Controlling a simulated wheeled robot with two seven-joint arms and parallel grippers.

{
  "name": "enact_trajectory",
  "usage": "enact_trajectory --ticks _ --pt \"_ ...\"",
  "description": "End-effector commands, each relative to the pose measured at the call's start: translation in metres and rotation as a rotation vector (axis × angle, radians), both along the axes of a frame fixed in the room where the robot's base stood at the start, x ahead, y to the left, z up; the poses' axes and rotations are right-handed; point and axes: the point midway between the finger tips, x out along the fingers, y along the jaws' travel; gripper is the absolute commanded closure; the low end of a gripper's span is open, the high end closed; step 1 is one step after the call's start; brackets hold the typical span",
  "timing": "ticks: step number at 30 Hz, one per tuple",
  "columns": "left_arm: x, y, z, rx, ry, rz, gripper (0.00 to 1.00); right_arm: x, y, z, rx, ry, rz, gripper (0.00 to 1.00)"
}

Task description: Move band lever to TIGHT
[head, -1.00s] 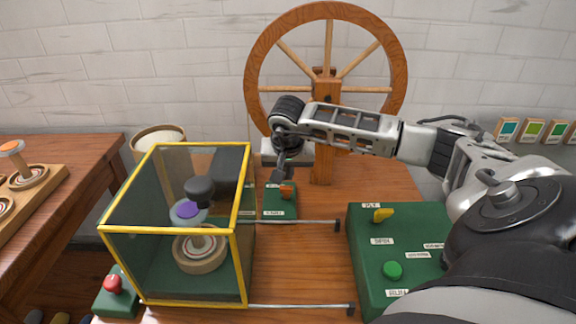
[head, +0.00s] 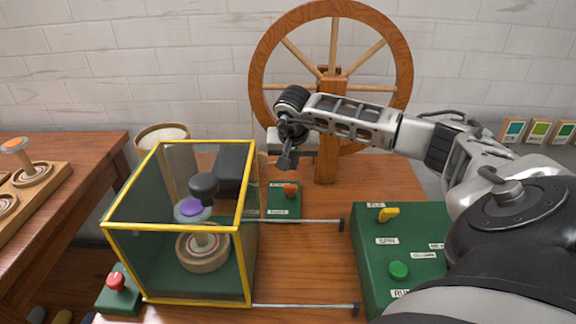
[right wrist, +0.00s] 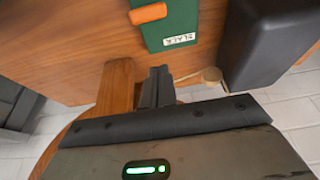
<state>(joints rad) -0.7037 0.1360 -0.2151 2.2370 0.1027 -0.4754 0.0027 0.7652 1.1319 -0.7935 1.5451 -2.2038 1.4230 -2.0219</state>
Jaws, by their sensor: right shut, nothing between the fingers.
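The band lever (head: 290,190) is a small orange handle on a green panel (head: 285,206) behind the glass case. It also shows in the right wrist view (right wrist: 148,13), cut close by the top edge, with a SLACK label (right wrist: 180,40) on the panel's wall-side end. The panel's other label is too small to read in the head view. My right gripper (head: 285,163) is shut and empty, above and a little behind the lever, apart from it. Its closed fingers show in the right wrist view (right wrist: 157,86). My left gripper is out of view.
A yellow-framed glass case (head: 242,262) stands left of the panel, with metal rails (head: 305,222) reaching right. A wooden wheel (head: 262,50) rises behind my right gripper. A green control box (head: 372,270) with a yellow lever and green button stands at right.

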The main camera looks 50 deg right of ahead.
Motion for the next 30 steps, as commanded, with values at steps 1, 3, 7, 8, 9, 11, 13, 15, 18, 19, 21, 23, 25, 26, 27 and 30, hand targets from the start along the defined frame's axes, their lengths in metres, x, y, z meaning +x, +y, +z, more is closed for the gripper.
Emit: enact_trajectory --ticks 1,3,7,8,9,11,13,15,18,19,21,23,25,26,27,30 --pt "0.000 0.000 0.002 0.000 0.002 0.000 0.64 0.001 -0.009 0.006 0.000 -0.001 -0.009 1.00" --pt "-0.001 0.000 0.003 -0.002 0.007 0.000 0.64 0.002 -0.020 0.011 0.001 -0.002 -0.017 1.00" --pt "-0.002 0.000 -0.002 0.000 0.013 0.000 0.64 -0.011 -0.007 0.017 -0.002 0.000 -0.010 1.00" --pt "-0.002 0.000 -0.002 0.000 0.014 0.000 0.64 -0.015 -0.004 0.019 -0.002 0.000 -0.011 1.00" --pt "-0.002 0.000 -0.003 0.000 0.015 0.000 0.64 -0.019 0.001 0.022 -0.001 -0.001 -0.011 1.00" --pt "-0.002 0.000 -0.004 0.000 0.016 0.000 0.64 -0.025 0.008 0.027 -0.001 -0.001 -0.011 1.00" --pt "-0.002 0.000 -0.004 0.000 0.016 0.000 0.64 -0.032 0.017 0.032 0.000 -0.001 -0.009 1.00" --pt "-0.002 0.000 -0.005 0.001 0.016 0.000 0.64 -0.040 0.026 0.037 -0.002 -0.001 -0.011 1.00" --pt "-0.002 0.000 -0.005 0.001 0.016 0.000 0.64 -0.050 0.036 0.043 0.000 0.000 -0.011 1.00" --pt "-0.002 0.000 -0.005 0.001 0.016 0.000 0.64 -0.052 0.039 0.045 0.000 0.000 -0.012 1.00" --pt "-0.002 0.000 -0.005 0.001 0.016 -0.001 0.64 -0.056 0.043 0.048 0.000 0.000 -0.012 1.00" --pt "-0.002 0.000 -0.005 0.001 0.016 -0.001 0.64 -0.058 0.046 0.049 0.000 0.000 -0.013 1.00" --pt "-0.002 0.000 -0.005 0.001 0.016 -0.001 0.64 -0.060 0.047 0.050 0.000 0.000 -0.014 1.00" --pt "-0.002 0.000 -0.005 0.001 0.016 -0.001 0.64 -0.060 0.047 0.051 0.000 0.000 -0.014 1.00" --pt "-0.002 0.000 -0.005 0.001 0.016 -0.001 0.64 -0.060 0.048 0.051 0.001 0.001 -0.014 1.00" --pt "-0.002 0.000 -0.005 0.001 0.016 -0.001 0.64 -0.060 0.048 0.051 0.001 0.001 -0.015 1.00"
